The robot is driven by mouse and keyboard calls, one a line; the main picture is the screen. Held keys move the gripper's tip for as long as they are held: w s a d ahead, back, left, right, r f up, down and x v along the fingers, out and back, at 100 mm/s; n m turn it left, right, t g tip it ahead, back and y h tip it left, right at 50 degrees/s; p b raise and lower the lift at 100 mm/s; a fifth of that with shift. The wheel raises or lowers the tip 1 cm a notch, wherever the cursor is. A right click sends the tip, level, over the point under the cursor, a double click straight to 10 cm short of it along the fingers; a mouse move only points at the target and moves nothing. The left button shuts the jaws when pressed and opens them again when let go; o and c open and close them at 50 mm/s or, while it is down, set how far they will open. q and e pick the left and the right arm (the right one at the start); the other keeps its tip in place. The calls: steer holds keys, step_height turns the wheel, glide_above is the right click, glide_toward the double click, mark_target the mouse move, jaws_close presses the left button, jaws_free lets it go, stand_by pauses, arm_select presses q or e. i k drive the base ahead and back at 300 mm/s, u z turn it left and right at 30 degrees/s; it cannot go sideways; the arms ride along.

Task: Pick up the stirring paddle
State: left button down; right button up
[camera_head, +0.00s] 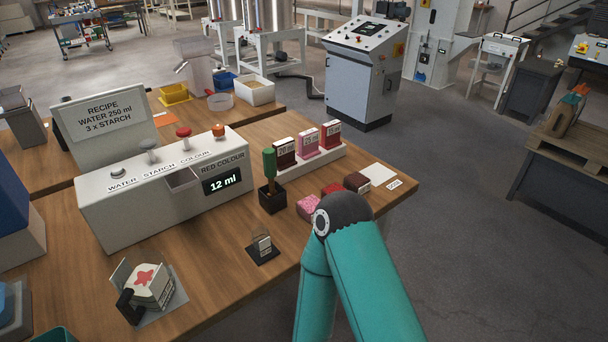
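A tool with a green upright handle (269,160) stands in a small black square holder (272,198) on the wooden table, right of the dosing panel. It looks like the stirring paddle, but its lower end is hidden inside the holder. A teal arm of mine rises from the bottom edge, and its dark joint is in front of the table's right part, to the right of and nearer than the holder. Neither of my grippers shows in this view, and nothing touches the green-handled tool.
A white dosing panel (120,222) showing "12 ml" stands left of the holder. A rack (300,162) with upright labelled cards is just behind it. Pink, red and brown blocks (333,189) lie to the right. A small stand (262,250) and a star-marked container (150,285) are nearer.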

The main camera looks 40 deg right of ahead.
mark_target(269, 157)
steer(key=u, duration=1.9)
steer(key=i, duration=0.05)
steer(key=z, duration=2.85)
